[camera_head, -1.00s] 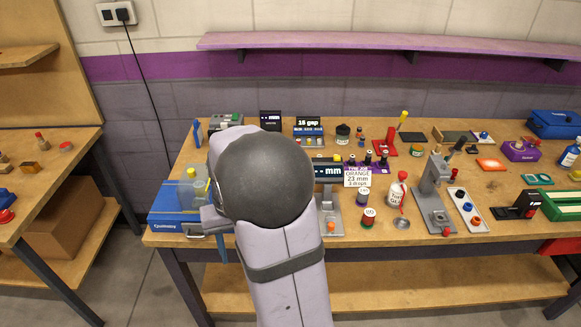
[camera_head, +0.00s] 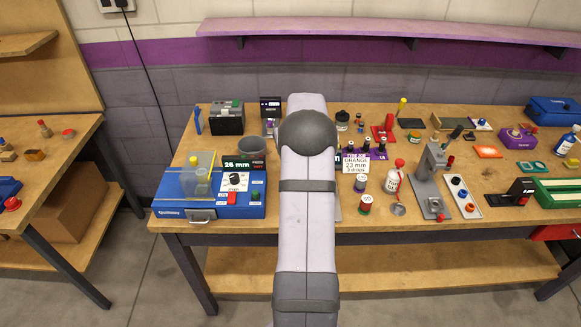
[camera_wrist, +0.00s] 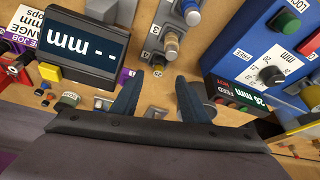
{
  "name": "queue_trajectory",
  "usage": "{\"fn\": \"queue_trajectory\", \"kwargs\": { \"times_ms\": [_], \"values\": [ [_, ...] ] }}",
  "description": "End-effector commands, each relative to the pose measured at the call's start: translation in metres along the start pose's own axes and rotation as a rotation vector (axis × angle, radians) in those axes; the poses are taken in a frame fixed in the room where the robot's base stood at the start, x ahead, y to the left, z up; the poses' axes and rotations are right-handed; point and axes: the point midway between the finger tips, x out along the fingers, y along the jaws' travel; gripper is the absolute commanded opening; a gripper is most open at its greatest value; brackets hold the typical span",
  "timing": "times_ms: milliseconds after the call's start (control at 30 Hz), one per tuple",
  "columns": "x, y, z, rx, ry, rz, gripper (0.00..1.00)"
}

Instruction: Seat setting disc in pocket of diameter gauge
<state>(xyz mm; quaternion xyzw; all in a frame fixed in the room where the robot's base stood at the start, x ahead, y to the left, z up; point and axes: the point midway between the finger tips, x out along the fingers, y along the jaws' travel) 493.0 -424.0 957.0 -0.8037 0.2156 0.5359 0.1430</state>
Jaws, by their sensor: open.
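The gauge's dark display (camera_wrist: 85,48) reads "-- mm", upside down, at the upper left of the wrist view. My arm hides most of the gauge in the head view. The pocket is not clearly visible. I cannot tell whether one of these pieces is the setting disc. My gripper (camera_wrist: 158,82) is open, with its dark blue fingers apart and nothing visibly held between them. In the head view my arm hides it.
A blue box (camera_head: 180,209) with a "26 mm" display (camera_head: 244,165) stands left of my arm; it also shows at the right of the wrist view (camera_wrist: 245,45). A sign (camera_head: 355,163), a white bottle (camera_head: 393,181) and a grey stand (camera_head: 427,185) stand to the right.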

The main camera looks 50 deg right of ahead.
Motion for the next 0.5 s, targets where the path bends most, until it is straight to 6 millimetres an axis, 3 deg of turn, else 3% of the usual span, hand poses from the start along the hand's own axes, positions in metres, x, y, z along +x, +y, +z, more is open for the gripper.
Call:
{"fn": "queue_trajectory", "kwargs": {
  "times_ms": [500],
  "values": [
    [0.022, 0.0, 0.0, 0.001, -0.004, -0.002, 0.41]
  ]
}}
